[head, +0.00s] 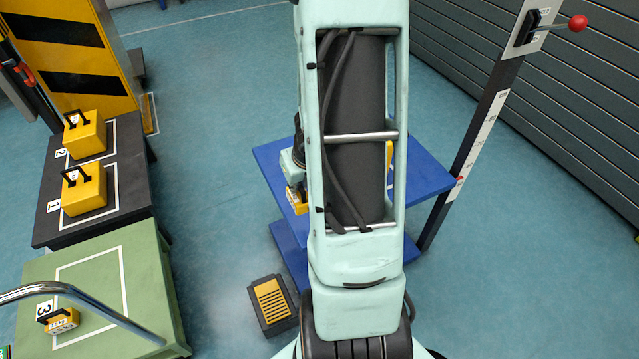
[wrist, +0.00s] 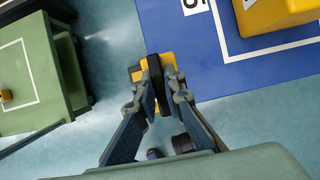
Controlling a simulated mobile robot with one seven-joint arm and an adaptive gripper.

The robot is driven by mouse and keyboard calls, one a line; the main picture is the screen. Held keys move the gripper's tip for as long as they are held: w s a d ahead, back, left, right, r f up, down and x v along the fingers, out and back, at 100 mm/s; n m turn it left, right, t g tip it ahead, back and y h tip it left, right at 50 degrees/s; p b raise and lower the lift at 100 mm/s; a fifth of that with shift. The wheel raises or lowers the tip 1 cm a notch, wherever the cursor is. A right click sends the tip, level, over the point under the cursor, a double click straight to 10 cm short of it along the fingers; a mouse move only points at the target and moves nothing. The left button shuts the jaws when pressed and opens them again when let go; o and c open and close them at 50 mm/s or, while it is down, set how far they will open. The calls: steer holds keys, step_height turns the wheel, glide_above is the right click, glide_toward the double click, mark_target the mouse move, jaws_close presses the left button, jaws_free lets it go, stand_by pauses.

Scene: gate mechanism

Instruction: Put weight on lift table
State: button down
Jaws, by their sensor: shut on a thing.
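The blue lift table (head: 432,170) stands in the middle of the head view, partly hidden behind my arm. In the wrist view its blue top (wrist: 190,45) has a white outline and a partly cut-off label. My gripper (wrist: 160,92) is shut on the black handle of a small yellow weight (wrist: 136,74). This weight also shows in the head view (head: 296,203), by the table's left edge. It overlaps that edge in the picture; I cannot tell its height above it. A larger yellow weight (wrist: 275,14) sits on the table top.
Two yellow weights (head: 84,188) (head: 85,134) stand on a black table (head: 130,190) at left. A small weight (head: 58,321) sits on the green table (head: 135,285). A black-and-yellow foot pedal (head: 272,302) lies on the floor. A post with a red-knobbed lever (head: 577,23) stands at right.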

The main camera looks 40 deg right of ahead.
steer(key=w+d+f+b, duration=0.1)
steer(key=d+f, duration=0.1)
steer(key=f, duration=0.1)
steer(key=w+d+f+b, duration=0.1)
steer(key=d+f+b, duration=0.1)
steer(key=d+f, duration=0.1)
steer(key=w+d+f+b, duration=0.1)
steer(key=w+d+f, duration=0.1)
steer(key=d+f, duration=0.1)
steer(key=shift+f, duration=0.85)
steer(key=shift+r, duration=0.1)
